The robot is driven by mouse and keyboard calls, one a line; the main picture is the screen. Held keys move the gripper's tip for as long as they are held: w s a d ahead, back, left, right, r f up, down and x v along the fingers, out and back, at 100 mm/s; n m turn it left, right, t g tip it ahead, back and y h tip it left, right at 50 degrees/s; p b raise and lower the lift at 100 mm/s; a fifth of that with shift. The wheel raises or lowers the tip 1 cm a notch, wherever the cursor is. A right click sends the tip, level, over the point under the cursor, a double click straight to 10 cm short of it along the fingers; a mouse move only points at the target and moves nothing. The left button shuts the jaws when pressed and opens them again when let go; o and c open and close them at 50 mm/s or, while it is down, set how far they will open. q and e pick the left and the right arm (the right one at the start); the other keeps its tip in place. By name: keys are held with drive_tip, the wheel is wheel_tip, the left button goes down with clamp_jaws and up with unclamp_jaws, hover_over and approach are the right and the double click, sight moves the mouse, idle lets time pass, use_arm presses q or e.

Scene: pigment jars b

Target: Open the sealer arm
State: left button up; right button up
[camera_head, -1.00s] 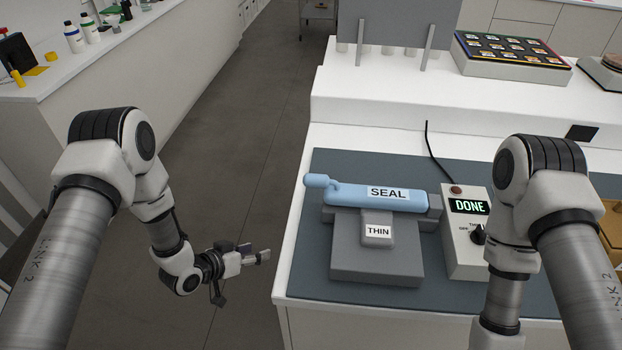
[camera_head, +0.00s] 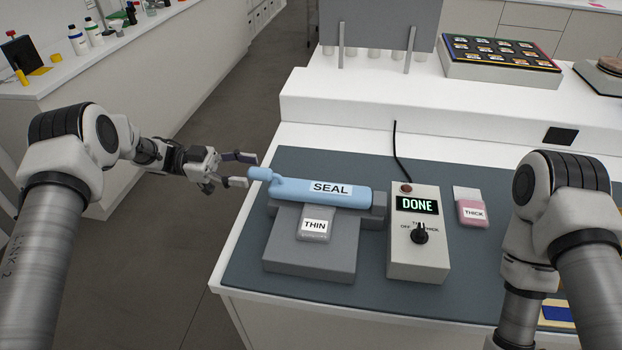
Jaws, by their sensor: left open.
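The blue sealer arm (camera_head: 330,193), labelled SEAL, lies across the grey sealer base (camera_head: 310,255), with its rounded handle (camera_head: 262,175) at the left end. A pouch labelled THIN (camera_head: 314,224) lies on the base, its far end at the arm. The control box (camera_head: 418,255) beside it reads DONE and has a black knob (camera_head: 419,234). My left gripper (camera_head: 243,170) is open and empty just left of the handle, its fingers pointing at it. My right arm comes in at the right; its gripper is out of the picture.
A pink pouch labelled THICK (camera_head: 472,213) lies on the dark mat (camera_head: 455,265), right of the control box. A black cable runs behind the box. A tray of colour samples (camera_head: 500,55) stands on the raised shelf. The floor left of the bench is clear.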

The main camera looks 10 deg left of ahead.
sight(272, 175)
use_arm(q)
drive_tip(key=shift+s+d+f+p, duration=0.1)
drive_tip(key=shift+d+p, duration=1)
drive_tip(key=d+p, duration=0.1)
drive_tip(key=d, duration=0.3)
drive_tip(key=shift+d, duration=0.35)
drive_tip(key=shift+a+f, duration=0.15)
drive_tip(key=shift+a, duration=0.35)
drive_tip(key=shift+c, duration=1.4)
clamp_jaws()
use_arm(e)
drive_tip(key=r, duration=0.1)
drive_tip(key=a+r, duration=0.1)
drive_tip(key=r, duration=0.1)
drive_tip(key=shift+a+r, duration=0.1)
drive_tip(key=shift+r, duration=0.15)
